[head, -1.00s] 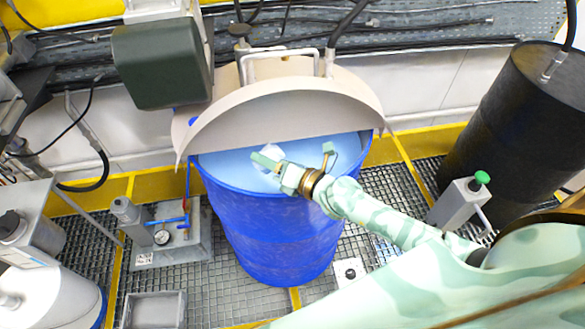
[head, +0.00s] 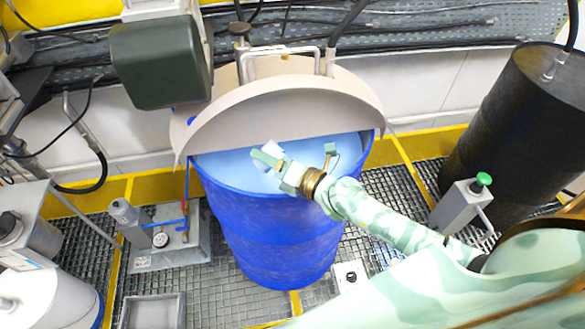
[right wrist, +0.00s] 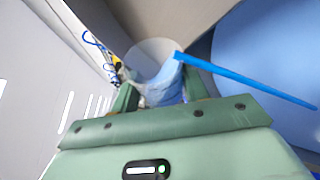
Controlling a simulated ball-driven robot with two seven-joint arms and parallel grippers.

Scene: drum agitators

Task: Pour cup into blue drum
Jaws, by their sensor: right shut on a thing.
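The blue drum (head: 280,240) stands upright in the middle of the head view. Light blue contents (head: 225,165) show under its half-raised beige lid (head: 285,115). My right gripper (head: 268,157) is over the drum opening, shut on a small whitish, see-through cup (head: 272,148). The cup also shows in the right wrist view (right wrist: 158,62) between the fingers (right wrist: 155,92), looking tilted, with something bluish at its near side. Whether liquid is leaving it I cannot tell. The fingers partly hide the cup. My left gripper is not in view.
A black drum (head: 505,125) stands at the right. A grey post with a green button (head: 460,205) is beside it. A dark green box (head: 160,65) hangs at the upper left. A grey pump unit (head: 170,240) sits on the grating left of the blue drum.

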